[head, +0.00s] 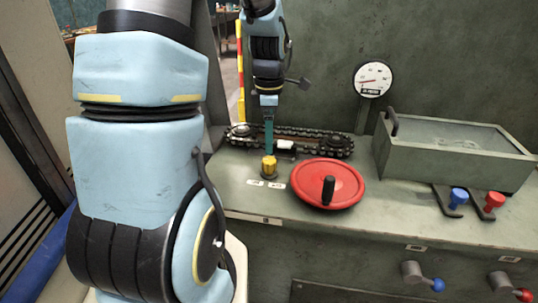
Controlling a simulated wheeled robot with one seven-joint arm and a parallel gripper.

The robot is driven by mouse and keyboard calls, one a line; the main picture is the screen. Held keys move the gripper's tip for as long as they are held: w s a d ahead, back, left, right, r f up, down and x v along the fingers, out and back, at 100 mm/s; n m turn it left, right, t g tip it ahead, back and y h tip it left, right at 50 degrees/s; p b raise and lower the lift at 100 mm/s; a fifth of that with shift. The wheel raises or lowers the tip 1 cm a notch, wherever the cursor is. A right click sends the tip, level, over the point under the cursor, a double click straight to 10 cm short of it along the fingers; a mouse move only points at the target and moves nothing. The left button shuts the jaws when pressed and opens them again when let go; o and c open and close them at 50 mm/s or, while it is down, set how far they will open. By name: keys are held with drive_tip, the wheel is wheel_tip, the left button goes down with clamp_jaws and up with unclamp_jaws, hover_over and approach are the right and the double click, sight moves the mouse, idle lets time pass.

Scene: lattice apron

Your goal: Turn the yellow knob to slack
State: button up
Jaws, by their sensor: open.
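The yellow knob (269,168) stands upright on the grey-green bench top, left of the red handwheel. Two small white labels, a left one (255,183) and a right one (277,185), lie in front of it; their lettering is too small to read. My gripper (268,150) points straight down with its teal fingers directly above the knob in the picture. The fingers appear edge-on and open, with their tips near the knob's top. I cannot tell whether they touch it or sit slightly behind it. The knob's pointer direction is not clear.
A chain on sprockets (318,143) runs behind the knob. The red handwheel (327,184) with a black handle stands close to its right. A gauge (373,79), a grey tray (460,170), and blue (457,197) and red (493,201) controls are farther right.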

sight(269, 160)
wheel_tip(269, 160, down, 6)
drive_tip(key=shift+f, duration=0.1)
idle(0.4)
clamp_jaws()
idle(0.5)
